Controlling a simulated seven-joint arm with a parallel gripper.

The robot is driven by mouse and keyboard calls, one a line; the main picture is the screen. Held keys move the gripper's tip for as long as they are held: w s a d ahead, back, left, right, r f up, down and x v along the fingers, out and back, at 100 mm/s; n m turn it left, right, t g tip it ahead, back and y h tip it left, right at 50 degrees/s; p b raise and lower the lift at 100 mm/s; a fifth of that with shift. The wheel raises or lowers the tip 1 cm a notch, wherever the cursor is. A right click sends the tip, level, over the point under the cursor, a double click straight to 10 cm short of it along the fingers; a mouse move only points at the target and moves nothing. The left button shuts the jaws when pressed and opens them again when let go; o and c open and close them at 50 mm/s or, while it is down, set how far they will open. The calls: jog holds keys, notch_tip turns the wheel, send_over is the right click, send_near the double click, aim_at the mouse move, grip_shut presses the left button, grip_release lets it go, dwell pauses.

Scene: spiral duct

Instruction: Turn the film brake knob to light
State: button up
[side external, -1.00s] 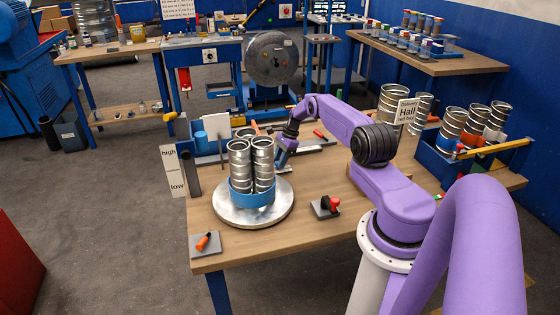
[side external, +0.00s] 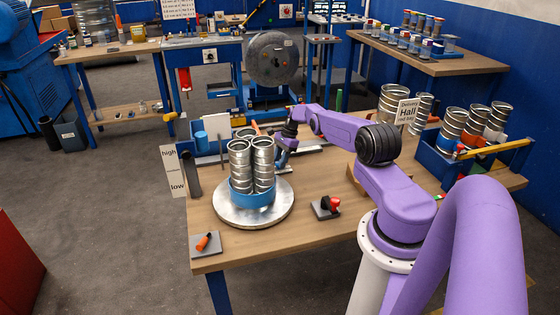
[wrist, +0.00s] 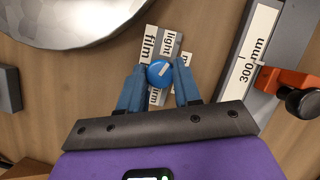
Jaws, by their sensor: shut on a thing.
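The film brake knob (wrist: 160,73) is a round blue knob with a short white mark that slants toward the upper right in the wrist view. White labels around it read "film" (wrist: 149,43), "light" (wrist: 171,44), one starting with "m" (wrist: 186,59) and a partly covered one below. My gripper (wrist: 159,76) has its two blue fingers on either side of the knob, shut on it. In the side external view my gripper (side external: 283,158) is low over the table behind the metal ducts, and the knob is hidden there.
A round metal turntable (side external: 222,213) carries upright ducts (side external: 251,165) in a blue holder, close to my gripper. A "300 mm" strip (wrist: 258,45) and an orange clamp with a black knob (wrist: 285,80) lie to the right in the wrist view.

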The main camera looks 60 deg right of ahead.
jog(key=o, duration=1.1)
jog(key=shift+c, duration=0.2)
jog(key=shift+r, duration=0.2)
jog(key=v, duration=1.7)
jog(key=shift+d, duration=0.15)
